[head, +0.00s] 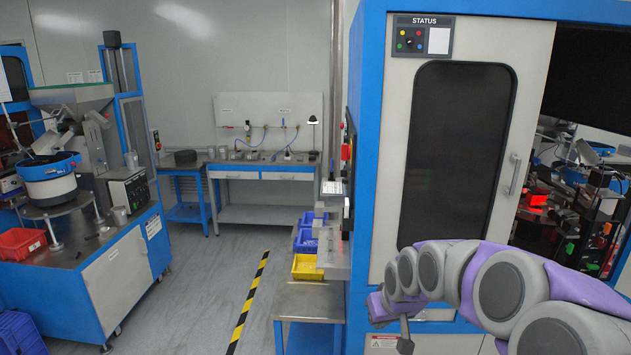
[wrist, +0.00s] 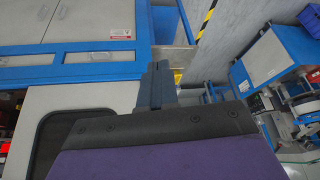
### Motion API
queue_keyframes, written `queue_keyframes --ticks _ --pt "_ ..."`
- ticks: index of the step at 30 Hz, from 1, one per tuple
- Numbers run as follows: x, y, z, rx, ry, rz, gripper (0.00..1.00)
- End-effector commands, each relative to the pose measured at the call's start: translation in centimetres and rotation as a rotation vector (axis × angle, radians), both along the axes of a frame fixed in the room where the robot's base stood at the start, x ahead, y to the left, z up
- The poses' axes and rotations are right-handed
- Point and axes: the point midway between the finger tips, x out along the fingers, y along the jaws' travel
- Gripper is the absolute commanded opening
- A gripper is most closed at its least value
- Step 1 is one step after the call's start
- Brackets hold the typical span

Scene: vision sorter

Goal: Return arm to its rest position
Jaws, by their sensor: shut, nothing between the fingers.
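My arm reaches in from the right edge of the head view, in front of the blue and white sorter cabinet (head: 430,170). Its end, my gripper (head: 404,340), hangs low before the cabinet's lower front and is partly hidden by the arm's own links. In the wrist view my gripper (wrist: 158,85) shows as dark fingers close together, with nothing held between them. The cabinet (wrist: 80,30) fills the left of that view, turned sideways.
A steel stand (head: 308,300) and a yellow bin (head: 306,267) stand left of the cabinet. A yellow-black floor stripe (head: 248,305) runs along the open aisle. A feeder machine (head: 110,260) stands at the left, a workbench (head: 265,172) at the back.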

Motion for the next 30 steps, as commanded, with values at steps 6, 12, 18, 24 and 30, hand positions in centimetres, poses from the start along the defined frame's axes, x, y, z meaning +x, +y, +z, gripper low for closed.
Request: queue_keyframes --ticks 6,12,18,24,30 --pt "-11.1 1.5 0.9 -0.031 0.167 0.005 0.00" --pt "-21.3 1.4 0.7 -0.066 0.324 -0.036 0.00" --pt "-31.3 0.7 -0.2 -0.093 0.482 -0.114 0.00" --pt "-37.3 0.4 -1.0 -0.096 0.581 -0.177 0.00" --pt "-38.5 0.4 -1.2 -0.094 0.600 -0.193 0.00"
